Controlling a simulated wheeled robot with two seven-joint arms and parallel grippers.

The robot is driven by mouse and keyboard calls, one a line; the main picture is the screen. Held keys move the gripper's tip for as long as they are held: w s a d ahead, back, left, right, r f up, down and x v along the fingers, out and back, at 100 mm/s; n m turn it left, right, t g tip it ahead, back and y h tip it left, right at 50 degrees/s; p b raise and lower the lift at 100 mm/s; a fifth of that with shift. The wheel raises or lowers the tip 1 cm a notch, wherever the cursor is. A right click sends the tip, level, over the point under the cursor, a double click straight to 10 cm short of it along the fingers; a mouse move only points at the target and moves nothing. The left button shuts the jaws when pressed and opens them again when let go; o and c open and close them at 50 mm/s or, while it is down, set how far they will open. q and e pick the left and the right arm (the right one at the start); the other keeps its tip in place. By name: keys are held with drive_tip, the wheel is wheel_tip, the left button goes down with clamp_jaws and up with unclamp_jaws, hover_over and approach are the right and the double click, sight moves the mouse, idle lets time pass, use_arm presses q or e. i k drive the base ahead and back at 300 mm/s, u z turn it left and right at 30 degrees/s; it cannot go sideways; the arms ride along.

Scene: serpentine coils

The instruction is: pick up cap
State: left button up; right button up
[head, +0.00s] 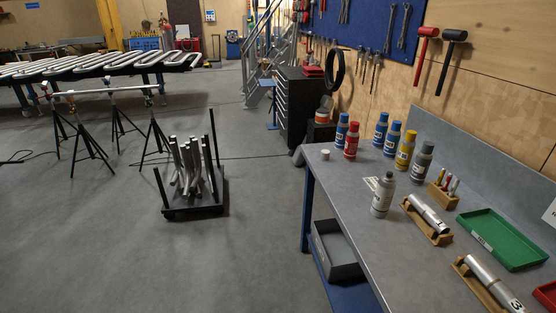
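A small white cap-like piece (325,155) sits on the grey workbench (345,200), near its far left corner. It stands apart from the cans. A white and grey spray can (382,198) stands upright nearer to me on the bench; its top is narrow and looks bare, with no wide cap on it. Neither of my grippers is in view.
Several coloured spray cans, including a red one (351,141) and a yellow one (405,150), stand behind. Wooden holders with metal cylinders (428,215) and a green tray (500,238) lie to the right. A cart (193,199) stands on open floor at left.

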sight(325, 155)
drive_tip(key=u, duration=0.05)
drive_tip(key=k, duration=0.2)
drive_tip(key=u, duration=1.15)
drive_tip(key=i, duration=3.55)
drive_tip(key=z, duration=1.9)
drive_tip(key=i, duration=0.95)
drive_tip(key=z, duration=0.85)
